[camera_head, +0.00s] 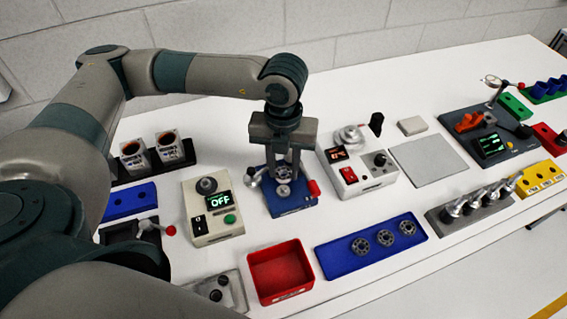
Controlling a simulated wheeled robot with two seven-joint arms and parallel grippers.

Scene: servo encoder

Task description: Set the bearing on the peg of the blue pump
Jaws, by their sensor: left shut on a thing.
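The blue pump (293,208) stands at the middle of the table, with a red part on its right side and metal fittings on top. My left gripper (284,176) points straight down over the pump. Its fingers are shut on a small grey ring-shaped bearing (283,172). The bearing is above the middle of the pump, where its peg would be. The fingers and bearing partly hide the peg, and I cannot tell whether the bearing is around it or just above it. My right gripper is not in view.
A blue tray (330,262) with three more bearings (385,238) lies front right of the pump. An empty red bin (280,272) is in front. A beige box reading OFF (212,212) stands left, a white device with a red switch (356,173) right. A grey plate (428,161) lies bare.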

